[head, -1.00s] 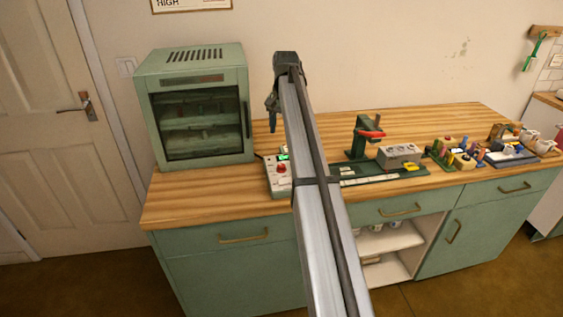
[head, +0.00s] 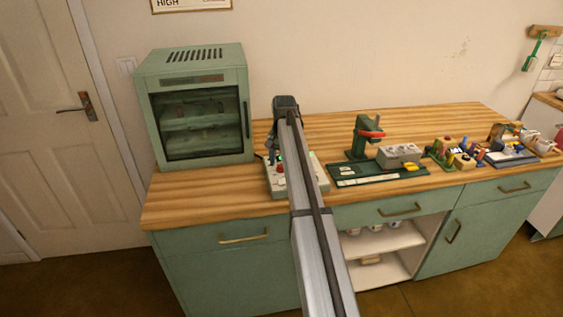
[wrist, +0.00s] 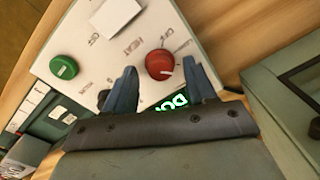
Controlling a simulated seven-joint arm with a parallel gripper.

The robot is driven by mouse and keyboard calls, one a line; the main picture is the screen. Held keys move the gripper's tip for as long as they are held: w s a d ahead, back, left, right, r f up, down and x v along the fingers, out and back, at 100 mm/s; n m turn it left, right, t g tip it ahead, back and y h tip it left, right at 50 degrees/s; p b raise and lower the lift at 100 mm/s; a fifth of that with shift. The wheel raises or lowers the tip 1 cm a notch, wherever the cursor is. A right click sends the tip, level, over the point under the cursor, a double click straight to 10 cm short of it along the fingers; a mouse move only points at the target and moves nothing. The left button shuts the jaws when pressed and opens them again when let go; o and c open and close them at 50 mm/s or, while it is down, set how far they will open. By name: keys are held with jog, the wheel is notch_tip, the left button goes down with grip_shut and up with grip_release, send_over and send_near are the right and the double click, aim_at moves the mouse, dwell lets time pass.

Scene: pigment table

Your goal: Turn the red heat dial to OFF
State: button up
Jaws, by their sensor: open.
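The red heat dial (wrist: 160,64) sits on a pale control panel (wrist: 205,50) in the wrist view, with a white pointer mark on its face. Lettering including HEAT and OFF is printed near it. My gripper (wrist: 155,80) is open, its two blue fingers over the panel. The dial lies just beyond the fingertips, between their lines and nearer the right finger; I cannot tell whether anything touches. In the head view my gripper (head: 271,158) is low over the control box (head: 274,190), and my arm hides part of the box. A bit of the red dial (head: 280,171) shows there.
A green knob (wrist: 64,67) and a lit green display (wrist: 172,104) are on the same panel. A green oven-like cabinet (head: 200,105) stands left of the box. A green press (head: 366,137) and several small items stand to the right. The back of the worktop is mostly clear.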

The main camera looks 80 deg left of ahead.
jog(key=shift+f, duration=0.2)
jog(key=shift+c, duration=0.4)
grip_shut()
